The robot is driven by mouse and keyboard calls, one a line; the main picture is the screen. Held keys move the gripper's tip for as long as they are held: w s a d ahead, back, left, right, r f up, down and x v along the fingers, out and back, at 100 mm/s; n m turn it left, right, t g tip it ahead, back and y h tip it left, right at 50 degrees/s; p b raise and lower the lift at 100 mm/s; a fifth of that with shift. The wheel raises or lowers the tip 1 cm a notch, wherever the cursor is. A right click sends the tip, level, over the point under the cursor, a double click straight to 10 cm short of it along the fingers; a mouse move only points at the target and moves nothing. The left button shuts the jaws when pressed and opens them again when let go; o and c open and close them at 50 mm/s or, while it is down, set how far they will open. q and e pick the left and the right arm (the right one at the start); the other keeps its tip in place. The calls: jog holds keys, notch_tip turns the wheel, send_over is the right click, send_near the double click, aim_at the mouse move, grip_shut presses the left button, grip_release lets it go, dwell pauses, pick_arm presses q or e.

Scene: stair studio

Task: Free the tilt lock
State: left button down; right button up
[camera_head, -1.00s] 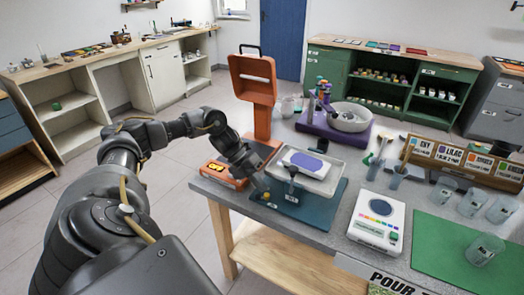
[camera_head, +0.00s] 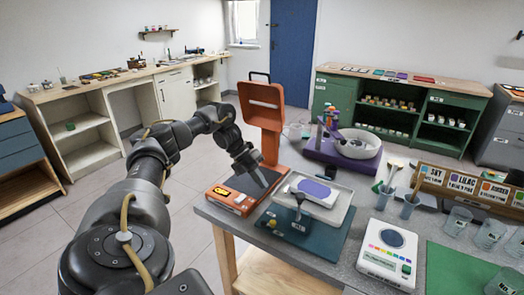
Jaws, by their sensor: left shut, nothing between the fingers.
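A white tilting tray (camera_head: 338,212) holds a white block with a purple top (camera_head: 316,191). It stands on a teal base (camera_head: 318,240) at the near left of the grey table. A black knob on a short stem (camera_head: 298,197) rises at the tray's near left edge; it may be the tilt lock, though I cannot read any label. Small yellow marks (camera_head: 272,223) show on the base beside it. My left gripper (camera_head: 262,181) is shut and empty, pointing down above the orange device, left of the knob and apart from it.
An orange device (camera_head: 231,201) lies at the table's left edge, with an upright orange frame (camera_head: 262,104) behind. A white scale (camera_head: 388,255), clear cups (camera_head: 457,221) and a purple-based pouring stand (camera_head: 318,151) occupy the table. A green mat (camera_head: 450,270) is at the right.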

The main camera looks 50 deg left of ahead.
pick_arm(q)
jog(key=shift+w+a+r+p, duration=0.35)
jog(key=shift+a+r+p, duration=0.1)
jog(key=shift+r, duration=0.2)
jog(key=shift+w+a+r+p, duration=0.3)
jog(key=shift+a+r, duration=0.15)
jog(key=shift+r, duration=0.2)
